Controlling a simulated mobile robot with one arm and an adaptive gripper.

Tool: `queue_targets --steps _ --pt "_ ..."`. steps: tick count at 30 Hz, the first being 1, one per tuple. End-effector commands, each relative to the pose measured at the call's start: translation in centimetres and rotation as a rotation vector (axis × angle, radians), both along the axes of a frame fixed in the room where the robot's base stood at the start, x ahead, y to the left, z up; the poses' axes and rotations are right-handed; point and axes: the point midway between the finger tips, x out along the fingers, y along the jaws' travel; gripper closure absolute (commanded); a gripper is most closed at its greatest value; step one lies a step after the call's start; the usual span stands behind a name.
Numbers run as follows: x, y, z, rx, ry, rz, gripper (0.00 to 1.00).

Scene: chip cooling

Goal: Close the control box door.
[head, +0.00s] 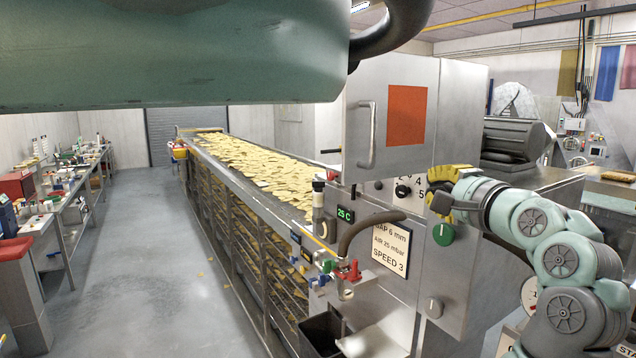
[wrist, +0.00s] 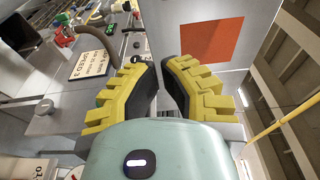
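The control box door (head: 385,150) is a grey metal panel with an orange-red square and a bar handle (head: 367,135) on its left side. It stands at the upper middle of the head view, on the front of the grey box (head: 462,115); I cannot tell whether it is ajar. In the wrist view the door (wrist: 258,32) is at the upper right with its orange square. My gripper (head: 437,190), with yellow and black fingers, is below and right of the door in the head view. In the wrist view its fingertips (wrist: 160,65) nearly meet, with nothing visible between them.
A panel with dials, a green knob (head: 443,234) and a speed sign (head: 390,247) lies below the door. A curved hose (head: 365,228) and red valve (head: 349,271) stick out at its left. A long conveyor of chips (head: 262,168) runs back.

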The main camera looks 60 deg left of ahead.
Motion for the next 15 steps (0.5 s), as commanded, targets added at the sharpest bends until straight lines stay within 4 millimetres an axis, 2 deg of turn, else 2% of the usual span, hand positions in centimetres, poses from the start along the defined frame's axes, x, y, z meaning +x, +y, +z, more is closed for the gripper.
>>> queue_targets --steps 3,15 --pt "0.2 1.7 0.6 -0.003 0.001 0.006 1.0" --pt "1.7 6.6 0.5 -0.003 0.0 0.005 1.0"
